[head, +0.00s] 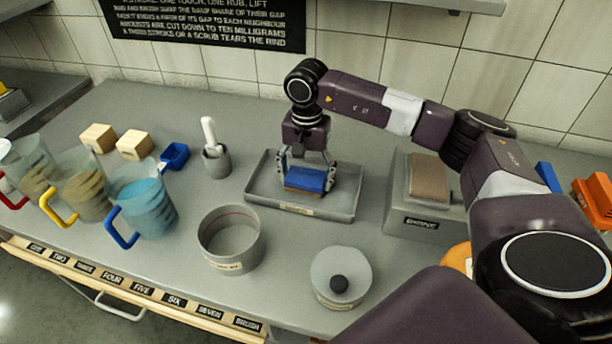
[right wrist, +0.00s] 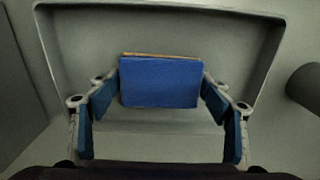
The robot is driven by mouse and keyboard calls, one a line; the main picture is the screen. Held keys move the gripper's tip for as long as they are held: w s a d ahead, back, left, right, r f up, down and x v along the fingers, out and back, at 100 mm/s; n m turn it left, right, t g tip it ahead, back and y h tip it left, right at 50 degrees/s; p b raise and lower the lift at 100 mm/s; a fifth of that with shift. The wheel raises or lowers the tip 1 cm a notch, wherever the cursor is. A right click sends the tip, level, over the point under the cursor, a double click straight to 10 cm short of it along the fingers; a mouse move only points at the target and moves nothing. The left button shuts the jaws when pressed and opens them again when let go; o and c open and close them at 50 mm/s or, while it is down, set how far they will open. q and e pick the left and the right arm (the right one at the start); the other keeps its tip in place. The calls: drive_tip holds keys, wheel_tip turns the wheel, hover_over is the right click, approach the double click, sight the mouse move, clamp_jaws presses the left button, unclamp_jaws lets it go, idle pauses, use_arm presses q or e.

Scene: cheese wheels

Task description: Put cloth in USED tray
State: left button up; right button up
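The cloth (head: 309,179) is a blue, folded-looking block with an orange-brown near side. It is over the grey tray (head: 344,207) on the bench; I cannot tell whether it rests on the floor. My right gripper (head: 307,167) points down over the tray, one finger at each side of the cloth. In the right wrist view, its blue fingertips (right wrist: 161,88) meet both side edges of the cloth (right wrist: 158,84), inside the tray walls (right wrist: 268,60). The tray's front label is too small to read. My left gripper is out of view.
A grey box (head: 402,207) stands right of the tray. A white-handled tool in a cup (head: 217,163) stands left. A round open pot (head: 230,250) and a knobbed lid (head: 339,262) are in front. Coloured-handled jugs (head: 148,205) and wooden blocks (head: 97,137) are farther left.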

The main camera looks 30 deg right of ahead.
sight(306, 177)
drive_tip(key=o, duration=0.4)
drive_tip(key=shift+r+b, duration=1.25)
drive_tip(key=shift+r, duration=4.8)
drive_tip(key=shift+s+f, duration=0.1)
